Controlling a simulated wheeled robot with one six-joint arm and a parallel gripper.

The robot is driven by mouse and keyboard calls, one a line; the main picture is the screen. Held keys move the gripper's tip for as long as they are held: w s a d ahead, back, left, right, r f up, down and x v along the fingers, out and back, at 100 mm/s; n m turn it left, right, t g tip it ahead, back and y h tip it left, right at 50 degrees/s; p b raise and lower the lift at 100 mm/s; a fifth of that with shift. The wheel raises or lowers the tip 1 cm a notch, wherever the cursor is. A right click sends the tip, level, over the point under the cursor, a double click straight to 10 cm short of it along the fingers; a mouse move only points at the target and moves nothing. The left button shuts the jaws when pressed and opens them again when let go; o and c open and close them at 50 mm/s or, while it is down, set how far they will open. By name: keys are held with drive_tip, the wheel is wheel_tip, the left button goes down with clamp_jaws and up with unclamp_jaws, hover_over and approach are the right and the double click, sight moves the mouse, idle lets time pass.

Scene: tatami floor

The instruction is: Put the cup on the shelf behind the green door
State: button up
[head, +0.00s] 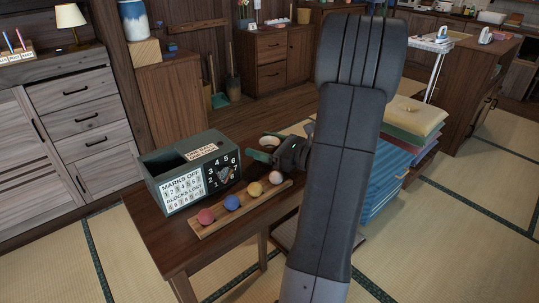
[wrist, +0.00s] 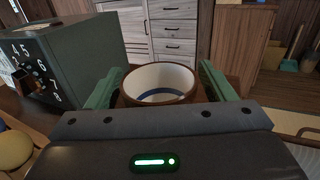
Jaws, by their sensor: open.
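The cup (wrist: 160,78) has a brown outside, a white inside and a blue ring within. In the wrist view it stands upright in the middle, its lower part hidden by my gripper's body. My gripper (wrist: 162,72) is open, with one green finger on each side of the cup; I cannot tell whether either finger touches it. In the head view the cup (head: 268,141) shows as a pale rim at the table's far right part, partly covered by my gripper (head: 262,149). No green door or shelf behind one can be made out.
A dark green box (head: 172,163) with a number dial stands on the wooden table (head: 172,235), left of the cup. A wooden strip (head: 217,221) with several coloured balls lies in front. Grey drawers (head: 85,117) stand at back left.

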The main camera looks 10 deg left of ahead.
drive_tip(key=c, duration=1.2)
